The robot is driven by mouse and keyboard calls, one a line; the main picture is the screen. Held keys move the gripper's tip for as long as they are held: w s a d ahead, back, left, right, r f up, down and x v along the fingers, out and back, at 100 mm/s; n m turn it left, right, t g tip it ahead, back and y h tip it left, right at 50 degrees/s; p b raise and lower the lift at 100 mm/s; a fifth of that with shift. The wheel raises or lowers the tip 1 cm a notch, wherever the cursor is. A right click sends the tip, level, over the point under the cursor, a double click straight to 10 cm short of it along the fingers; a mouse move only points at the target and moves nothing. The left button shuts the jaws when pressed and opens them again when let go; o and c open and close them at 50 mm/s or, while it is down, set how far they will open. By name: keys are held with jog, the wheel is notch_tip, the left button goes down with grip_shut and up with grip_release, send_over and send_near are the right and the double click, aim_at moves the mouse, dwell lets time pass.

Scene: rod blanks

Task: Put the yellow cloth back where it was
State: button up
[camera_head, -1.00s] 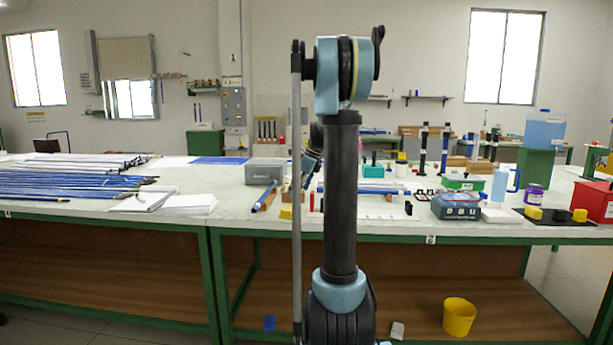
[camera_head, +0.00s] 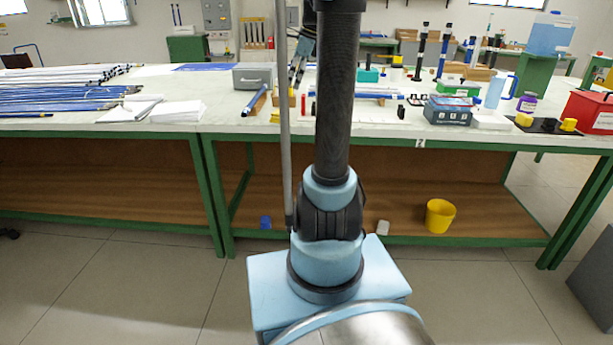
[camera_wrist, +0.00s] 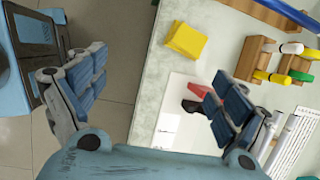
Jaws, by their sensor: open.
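The yellow cloth (camera_wrist: 186,40) is a small folded square lying on the pale worktop near its edge in the wrist view. In the head view only a small yellow patch (camera_head: 275,117) shows at the table's front edge, left of my arm. My gripper (camera_wrist: 155,95) is open and empty, its two blue-padded fingers spread wide. The cloth lies beyond the gap between the fingers, apart from both. In the head view my gripper (camera_head: 296,72) hangs above the table, partly hidden by my arm.
A wooden rack (camera_wrist: 257,58) with capped rods stands right of the cloth. A red and black item (camera_wrist: 200,92) and a white sheet (camera_wrist: 175,125) lie near it. A grey box (camera_head: 258,77) sits farther back. A yellow bin (camera_head: 440,215) stands on the lower shelf.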

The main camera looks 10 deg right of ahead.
jog(key=s+a+f+n+h, duration=0.1)
jog(key=s+a+f+n, duration=0.15)
jog(key=s, duration=0.45)
jog(key=s+a+f+n, duration=0.1)
jog(key=s+f+n, duration=0.25)
jog(key=s, duration=0.25)
jog(key=s+a+f+n+h, duration=0.1)
jog(key=s+f+n, duration=0.1)
jog(key=s+n, duration=0.35)
jog(key=s+f+n+h, duration=0.1)
jog(key=s+f+n, duration=0.8)
jog(key=s+f, duration=0.5)
jog(key=s, duration=0.2)
jog(key=shift+s+d+f+n, duration=0.15)
jog(key=shift+s+d+n, duration=0.2)
jog(key=shift+s, duration=0.05)
jog(key=shift+c, duration=0.6)
